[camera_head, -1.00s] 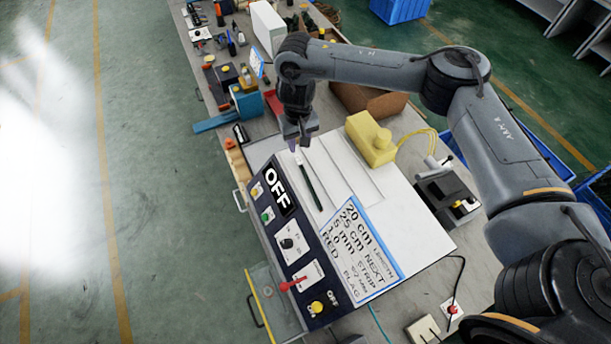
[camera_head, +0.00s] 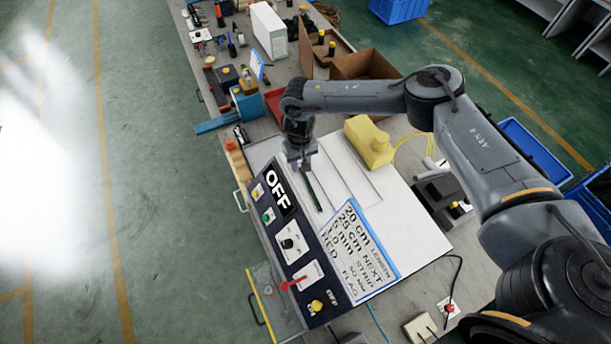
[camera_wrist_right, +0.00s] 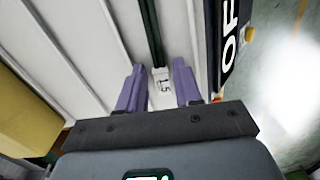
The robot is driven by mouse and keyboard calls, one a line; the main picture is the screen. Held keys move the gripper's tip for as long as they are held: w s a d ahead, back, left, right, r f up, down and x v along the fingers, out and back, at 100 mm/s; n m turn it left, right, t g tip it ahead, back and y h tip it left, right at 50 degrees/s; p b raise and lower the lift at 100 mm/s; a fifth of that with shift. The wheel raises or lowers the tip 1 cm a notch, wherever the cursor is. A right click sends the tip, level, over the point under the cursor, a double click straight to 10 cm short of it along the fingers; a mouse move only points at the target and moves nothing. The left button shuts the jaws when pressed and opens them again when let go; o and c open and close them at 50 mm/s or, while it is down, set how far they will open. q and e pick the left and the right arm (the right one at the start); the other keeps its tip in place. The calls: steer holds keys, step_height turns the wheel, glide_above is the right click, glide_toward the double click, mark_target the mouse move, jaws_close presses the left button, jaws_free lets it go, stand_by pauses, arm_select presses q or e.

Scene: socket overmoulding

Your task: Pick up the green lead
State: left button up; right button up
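The green lead (camera_head: 315,193) is a thin dark green strip lying in a groove of the white panel (camera_head: 372,205), beside the blue control strip. In the right wrist view the lead (camera_wrist_right: 152,35) runs up from near the fingertips. My right gripper (camera_head: 301,166) is over the lead's far end. Its two purple fingers (camera_wrist_right: 160,78) are apart, with the lead's end and a small white label marked 1.5 between them, so it is open and holds nothing. I cannot tell the height of the fingertips above the panel. My left gripper is in neither view.
A control strip (camera_head: 292,245) with an OFF sign, knobs and a red lever borders the panel on the left. A yellow block (camera_head: 369,142) sits on the far right. A text card (camera_head: 359,251) lies at the near end. Tools and boxes crowd the bench beyond.

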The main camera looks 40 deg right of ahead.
jaws_close()
steer(key=shift+r, duration=0.15)
